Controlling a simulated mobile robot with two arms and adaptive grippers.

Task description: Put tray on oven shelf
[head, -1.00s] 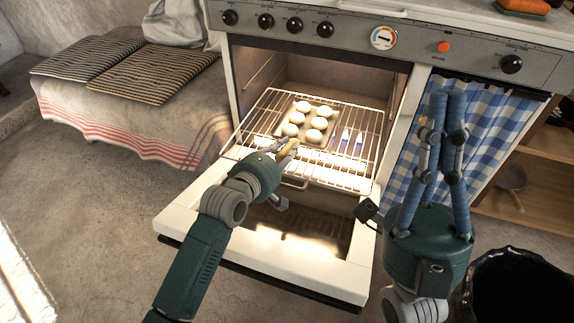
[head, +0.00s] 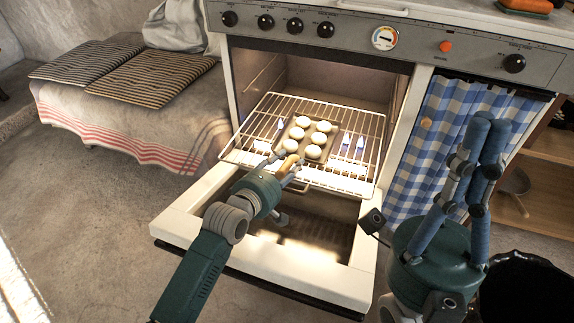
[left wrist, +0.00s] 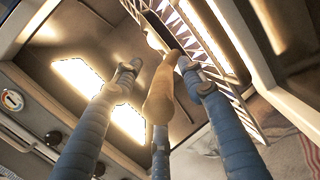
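The dark tray (head: 299,143) with several pale round buns lies on the pulled-out wire oven shelf (head: 350,171), near its middle. Its tan handle (head: 289,162) points toward me; in the left wrist view the handle (left wrist: 163,92) lies between my fingers. My left gripper (head: 287,168) is around the handle with its fingers spread. The left wrist view shows a clear gap between the handle and the left finger, so the gripper (left wrist: 160,70) looks open. My right gripper (head: 487,122) is empty, its fingers together, in front of the checked curtain.
The oven door (head: 335,277) is folded down below the shelf, under my left arm. A blue checked curtain (head: 440,125) hangs right of the oven. A black pot (head: 525,290) stands at lower right. A bench with striped cushions (head: 150,75) is at left.

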